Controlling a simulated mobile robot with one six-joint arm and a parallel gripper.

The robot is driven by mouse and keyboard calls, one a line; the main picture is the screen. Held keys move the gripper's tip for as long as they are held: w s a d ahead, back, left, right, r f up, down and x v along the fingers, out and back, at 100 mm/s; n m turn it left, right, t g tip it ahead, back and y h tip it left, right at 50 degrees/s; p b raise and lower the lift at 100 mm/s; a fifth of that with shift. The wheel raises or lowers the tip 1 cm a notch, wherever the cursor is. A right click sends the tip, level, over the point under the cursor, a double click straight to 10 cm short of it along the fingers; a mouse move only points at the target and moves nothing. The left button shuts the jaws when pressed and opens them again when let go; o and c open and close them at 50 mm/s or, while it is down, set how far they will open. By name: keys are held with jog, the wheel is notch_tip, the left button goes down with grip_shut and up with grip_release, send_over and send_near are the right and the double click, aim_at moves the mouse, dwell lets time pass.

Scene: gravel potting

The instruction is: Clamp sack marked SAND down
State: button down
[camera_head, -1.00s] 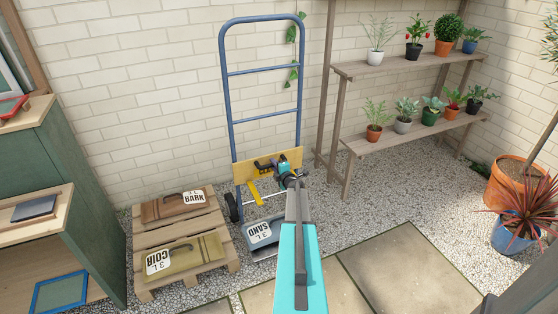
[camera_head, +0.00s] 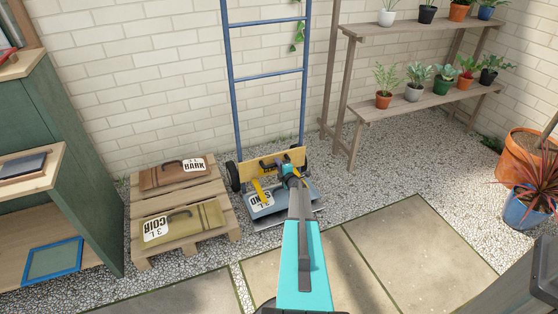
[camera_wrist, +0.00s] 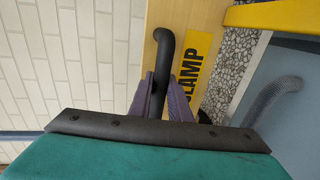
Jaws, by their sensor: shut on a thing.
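The blue-grey sack marked SAND (camera_head: 264,202) lies flat at the foot of a blue hand truck (camera_head: 234,95). Its side and handle show at the right of the wrist view (camera_wrist: 262,120). A wooden clamp board (camera_head: 265,163), labelled CLAMP in the wrist view (camera_wrist: 212,28), spans the truck's rails just above the sack. A yellow clamp arm (camera_head: 257,189) reaches from the board over the sack; I cannot tell whether it touches. My gripper (camera_head: 290,168) is shut on the board's black bent handle (camera_wrist: 162,46), its purple fingers on either side.
A pallet (camera_head: 205,202) on the left holds sacks marked BARK (camera_head: 175,176) and COIR (camera_head: 200,220). A green cabinet (camera_head: 80,170) stands farther left. A plant shelf (camera_head: 430,105) stands at the right. Paving (camera_head: 420,235) in front is clear.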

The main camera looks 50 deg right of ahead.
jog(key=shift+s+f+b, duration=0.25)
jog(key=shift+f, duration=0.7)
jog(key=shift+s+f+b, duration=0.2)
jog(key=shift+f, duration=0.75)
jog(key=c, duration=1.6)
grip_release()
jog(key=shift+f, duration=0.1)
jog(key=shift+c, duration=0.2)
jog(key=shift+w, duration=0.15)
jog(key=shift+r, duration=0.25)
jog(key=p+v, duration=0.2)
jog(key=v, duration=1.1)
jog(key=shift+s+a+p, duration=0.25)
jog(key=shift+s+p, duration=0.05)
